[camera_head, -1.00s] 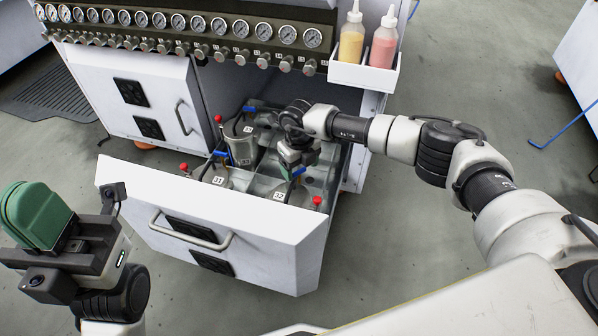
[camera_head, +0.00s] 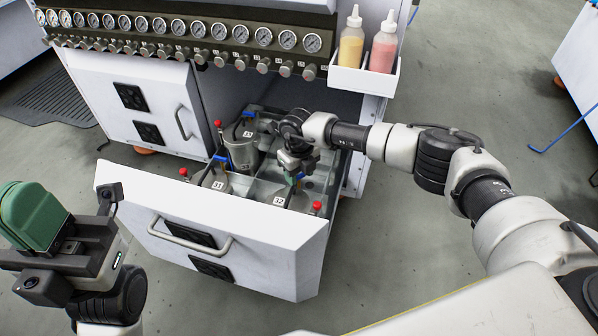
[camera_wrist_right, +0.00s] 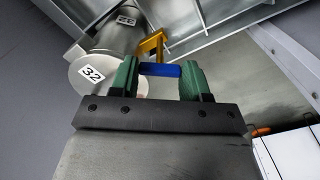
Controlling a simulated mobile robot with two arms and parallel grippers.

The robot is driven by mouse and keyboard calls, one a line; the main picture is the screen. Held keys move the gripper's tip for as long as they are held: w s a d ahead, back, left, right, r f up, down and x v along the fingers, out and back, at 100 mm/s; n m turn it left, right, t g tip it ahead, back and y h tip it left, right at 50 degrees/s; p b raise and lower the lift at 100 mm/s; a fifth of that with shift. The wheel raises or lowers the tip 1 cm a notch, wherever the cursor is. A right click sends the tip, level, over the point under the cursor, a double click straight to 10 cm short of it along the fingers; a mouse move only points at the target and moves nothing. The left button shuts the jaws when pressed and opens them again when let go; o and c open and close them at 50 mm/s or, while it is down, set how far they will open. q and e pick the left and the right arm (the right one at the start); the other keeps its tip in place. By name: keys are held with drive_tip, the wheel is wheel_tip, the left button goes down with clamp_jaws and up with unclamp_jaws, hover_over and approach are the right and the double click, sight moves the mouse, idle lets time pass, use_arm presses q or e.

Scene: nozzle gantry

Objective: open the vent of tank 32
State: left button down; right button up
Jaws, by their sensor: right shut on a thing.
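Tank 32 (camera_head: 278,201) stands in the open drawer, its white number label showing in the head view. In the right wrist view its silver round top (camera_wrist_right: 85,72) is at upper left. My right gripper (camera_head: 295,174) is over tank 32. Its green fingers (camera_wrist_right: 160,78) are shut on a blue lever (camera_wrist_right: 160,70), which lies across between them beside a yellow part (camera_wrist_right: 151,45). In the head view, the wrist hides part of the tank. My left gripper (camera_head: 34,216) is at the left, outside the drawer, with its green fingers seen from the side.
The white drawer front (camera_head: 215,235) stands out towards me. Tank 31 (camera_head: 217,184) and tank 33 (camera_head: 243,152) are close by, with red knobs (camera_head: 317,206) and blue levers around. Gauges (camera_head: 238,34) and a bottle holder (camera_head: 363,78) are above.

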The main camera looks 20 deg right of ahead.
drive_tip(key=n, duration=0.3)
drive_tip(key=shift+n, duration=2.1)
drive_tip(key=o, duration=0.9)
drive_tip(key=shift+r, duration=0.1)
